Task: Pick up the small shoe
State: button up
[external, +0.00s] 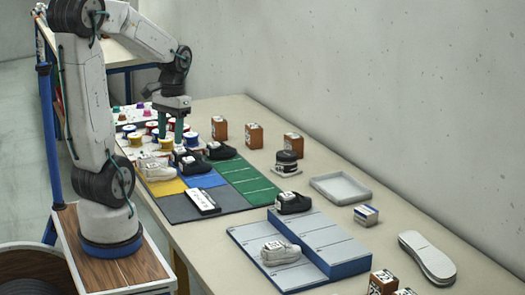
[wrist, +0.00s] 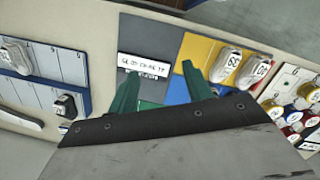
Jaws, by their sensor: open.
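Several shoes with white labels are in view, and I cannot tell for certain which is the small shoe. A white shoe (external: 156,170) is on the yellow panel; two white shoes (wrist: 226,65) (wrist: 257,70) show there in the wrist view. Black shoes (external: 188,162) (external: 220,151) lie near the blue and green panels. On the grey stepped stand are a black shoe (external: 293,202) and a grey-white shoe (external: 281,252). My gripper (external: 172,136) is open and empty above the far left of the table; its green fingers (wrist: 160,85) also show in the wrist view.
A black-and-white label plate (external: 204,201) lies on the dark grey panel. Several coloured spools (external: 136,139) stand at the back left. Brown number blocks (external: 255,135), a black round item (external: 287,162), a shallow tray (external: 341,187) and a sole (external: 427,257) are to the right.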

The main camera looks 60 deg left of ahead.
jog(key=m, duration=0.1)
send_over(150, 155)
jog(key=s+d, duration=0.2)
jog(key=d, duration=0.2)
notch_tip(150, 155, down, 9)
jog(key=a+m, duration=0.1)
jog(key=w+a+m, duration=0.1)
jog(key=a+t, duration=0.1)
jog(key=a, duration=0.1)
jog(key=shift+w+f+m+y, duration=0.15)
jog(key=shift+w+m+y, duration=0.15)
jog(key=shift+m, duration=0.1)
jog(key=shift+a+m, duration=0.2)
jog(key=shift+m, duration=0.2)
jog(key=shift+w+m, duration=0.1)
jog(key=shift+m, duration=0.2)
jog(key=shift+f, duration=0.4)
notch_tip(150, 155, down, 7)
jog(key=shift+w+d+r, duration=0.1)
jog(key=shift+w+d, duration=0.05)
jog(key=c, duration=0.7)
